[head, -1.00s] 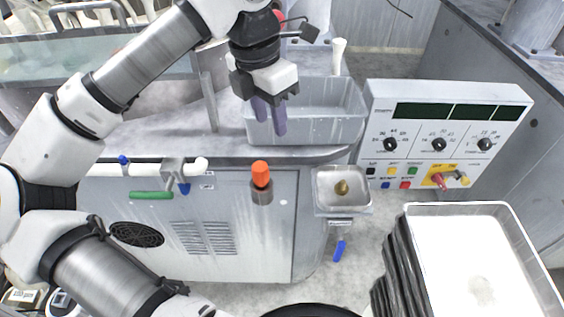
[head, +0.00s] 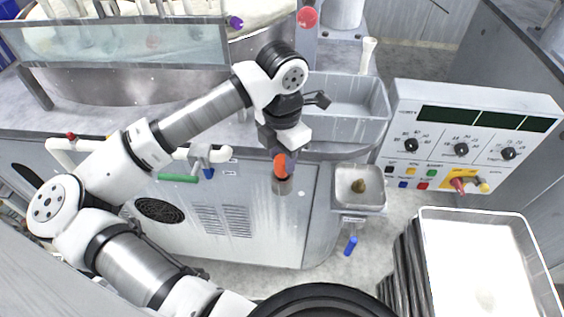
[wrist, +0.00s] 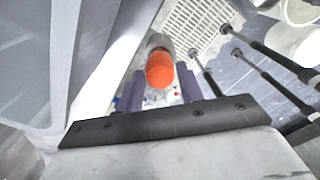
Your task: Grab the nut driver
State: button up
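The nut driver, which I take to be the tool with the orange handle (head: 281,168), stands upright in a grey holder (head: 283,187) on the front of the metal cabinet. Its shaft is hidden. The orange handle also shows in the wrist view (wrist: 160,70). My gripper (head: 284,157) is right above and beside the handle, pointing down. In the wrist view my gripper (wrist: 162,90) is open, with one purple finger on each side of the handle and gaps between. I cannot tell how deep the handle sits between the fingers.
A grey basin (head: 345,118) and a control panel (head: 465,140) stand behind and to the right. A small metal tray (head: 347,203) holds a brownish lump. A white pipe with a green lever (head: 178,178) is on the left. A large tray (head: 480,217) fills the lower right.

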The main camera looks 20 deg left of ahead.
jog(key=shift+f, duration=1.15)
jog(key=c, duration=0.7)
jog(key=shift+o, duration=0.2)
jog(key=shift+r, duration=0.1)
